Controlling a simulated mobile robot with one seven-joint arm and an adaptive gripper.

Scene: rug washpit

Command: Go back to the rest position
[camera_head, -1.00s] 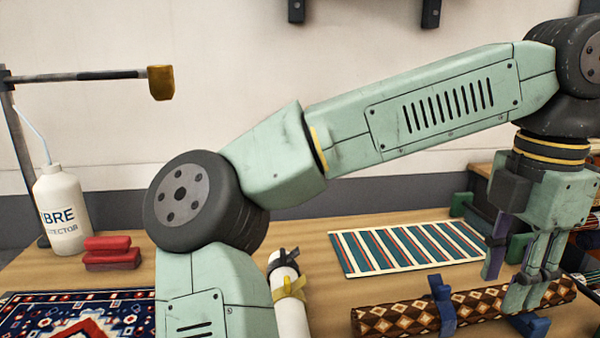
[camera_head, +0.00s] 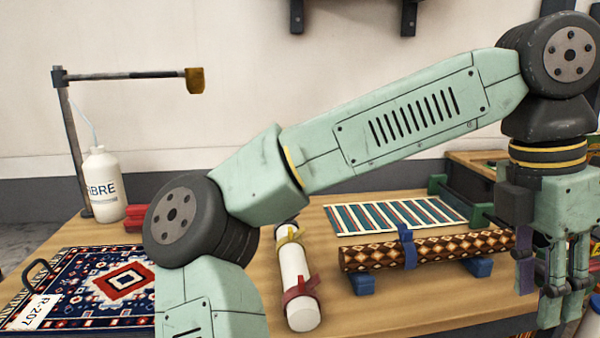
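My gripper (camera_head: 565,305) hangs pointing down at the far right, at the end of my green arm. Its two fingers stand apart, and nothing shows between them. It is to the right of the brown diamond-patterned rug roll (camera_head: 460,247) and nearer to me, apart from it. The roll lies on blue supports (camera_head: 361,283) with a blue strap (camera_head: 408,248) around it. My forearm crosses the middle of the view above the table.
The wooden table (camera_head: 400,308) also bears a striped rug (camera_head: 395,215), a white roll with yellow and red ties (camera_head: 293,270), a patterned rug (camera_head: 90,285) tagged R-207, a white bottle (camera_head: 104,187) and a red block (camera_head: 133,220). A post with a side arm (camera_head: 130,76) stands at left.

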